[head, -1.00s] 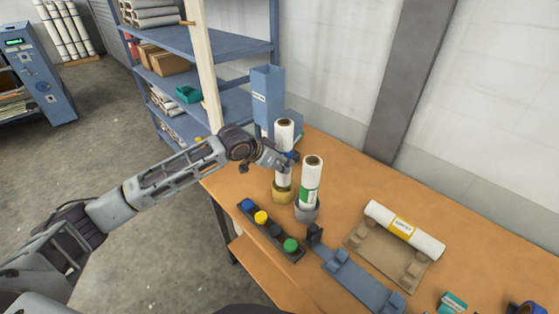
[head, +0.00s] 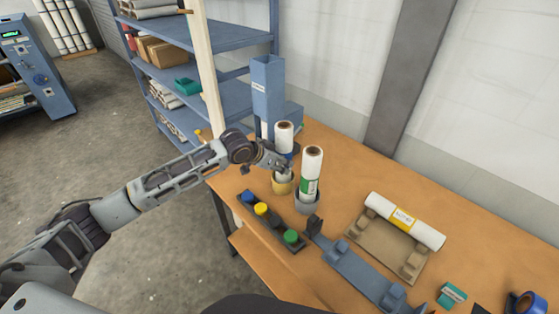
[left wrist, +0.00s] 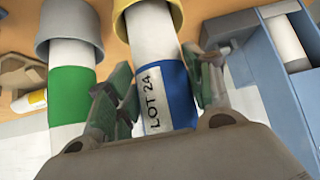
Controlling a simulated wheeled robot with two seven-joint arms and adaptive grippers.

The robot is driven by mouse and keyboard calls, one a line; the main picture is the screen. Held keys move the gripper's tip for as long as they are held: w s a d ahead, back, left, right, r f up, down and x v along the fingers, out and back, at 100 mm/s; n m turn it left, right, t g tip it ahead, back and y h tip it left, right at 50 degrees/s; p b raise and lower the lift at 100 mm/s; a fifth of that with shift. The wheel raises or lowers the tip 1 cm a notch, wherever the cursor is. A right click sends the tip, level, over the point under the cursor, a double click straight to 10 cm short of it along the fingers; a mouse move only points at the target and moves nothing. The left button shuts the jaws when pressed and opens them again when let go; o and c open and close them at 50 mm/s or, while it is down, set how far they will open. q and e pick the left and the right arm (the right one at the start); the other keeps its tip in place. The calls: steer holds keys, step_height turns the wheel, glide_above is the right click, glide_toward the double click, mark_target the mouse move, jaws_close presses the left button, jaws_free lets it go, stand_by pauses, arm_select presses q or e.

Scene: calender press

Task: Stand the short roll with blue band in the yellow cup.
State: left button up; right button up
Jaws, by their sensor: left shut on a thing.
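The short roll with blue band (head: 284,138) is white and upright, its lower end inside the yellow cup (head: 283,184) on the wooden table. Whether it touches the cup's floor is hidden. My left gripper (head: 281,163) is shut on it from the left, partly covering the band. In the left wrist view, which is upside down, the fingers (left wrist: 165,88) lie either side of the blue band (left wrist: 181,95), labelled LOT 24. The roll runs into the yellow cup's rim (left wrist: 177,12) there. My right gripper is not in view.
A green-banded roll (head: 312,165) stands in a grey cup (head: 307,203) close on the right. A strip of coloured buttons (head: 261,209) lies in front. A yellow-labelled roll (head: 404,220) lies on a cradle. A tall blue box (head: 267,88) stands behind, near the shelves.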

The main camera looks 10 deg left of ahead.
arm_select(q)
steer(key=shift+f, duration=0.1)
stand_by(0.3)
steer(key=o, duration=1.2)
steer(key=shift+o, duration=0.2)
steer(key=shift+f, duration=0.1)
steer(key=shift+s, duration=0.15)
steer(key=v, duration=1.2)
stand_by(0.6)
